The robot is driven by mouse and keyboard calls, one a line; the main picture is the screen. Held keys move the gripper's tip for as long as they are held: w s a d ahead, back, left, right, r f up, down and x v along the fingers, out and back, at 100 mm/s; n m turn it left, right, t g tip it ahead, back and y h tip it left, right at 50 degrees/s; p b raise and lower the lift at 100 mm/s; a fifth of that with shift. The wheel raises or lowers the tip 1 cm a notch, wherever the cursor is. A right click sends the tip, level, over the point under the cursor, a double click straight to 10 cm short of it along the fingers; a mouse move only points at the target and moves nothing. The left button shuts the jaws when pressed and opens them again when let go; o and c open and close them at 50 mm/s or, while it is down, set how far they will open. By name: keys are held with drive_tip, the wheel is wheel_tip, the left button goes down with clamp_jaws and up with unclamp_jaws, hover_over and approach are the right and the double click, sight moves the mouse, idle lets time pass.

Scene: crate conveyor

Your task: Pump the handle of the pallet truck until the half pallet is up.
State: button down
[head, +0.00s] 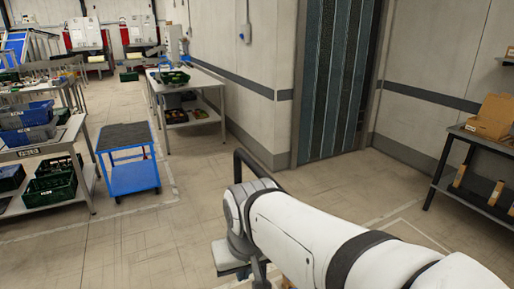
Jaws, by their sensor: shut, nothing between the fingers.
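A black bar bent into a loop (257,166), which looks like the pallet truck's handle, rises behind my arm near the middle of the head view. My white arm reaches in from the lower right and covers the lower part of the bar. The arm's far end bends down beside the bar, and my gripper's fingers cannot be made out there. Whether anything of mine touches the bar cannot be seen. The truck's body, its forks and the half pallet are hidden or out of the picture.
A blue cart (134,178) stands on the left. Behind it is a grey table (196,82) with green crates. Shelves with blue bins (28,137) line the left edge. A strip-curtain doorway (338,75) is at the back, and a bench (482,141) with a cardboard box stands right. The floor between is clear.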

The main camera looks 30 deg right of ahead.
drive_tip(key=w+d+r+m+g+p, duration=0.2)
drive_tip(key=w+d+r+m+p, duration=0.3)
drive_tip(key=d+r+m, duration=0.4)
drive_tip(key=w+d+r+m+g+p, duration=0.1)
drive_tip(key=w+d+r+m+p, duration=0.35)
drive_tip(key=d+r+m, duration=0.5)
wheel_tip(320, 180, down, 15)
drive_tip(key=d+n+b, duration=0.1)
drive_tip(key=n+b, duration=0.1)
drive_tip(key=b, duration=0.9)
drive_tip(key=a+f+b, duration=0.2)
drive_tip(key=a+f, duration=0.2)
drive_tip(key=a, duration=1.2)
drive_tip(key=a+f+b, duration=0.3)
drive_tip(key=a+f, duration=0.1)
drive_tip(key=a, duration=1.2)
drive_tip(key=w+a+f+b, duration=0.1)
drive_tip(key=a+f, duration=0.4)
drive_tip(key=a, duration=1.1)
drive_tip(key=shift+a+b, duration=0.15)
drive_tip(key=shift+b, duration=0.55)
drive_tip(key=shift+w, duration=0.1)
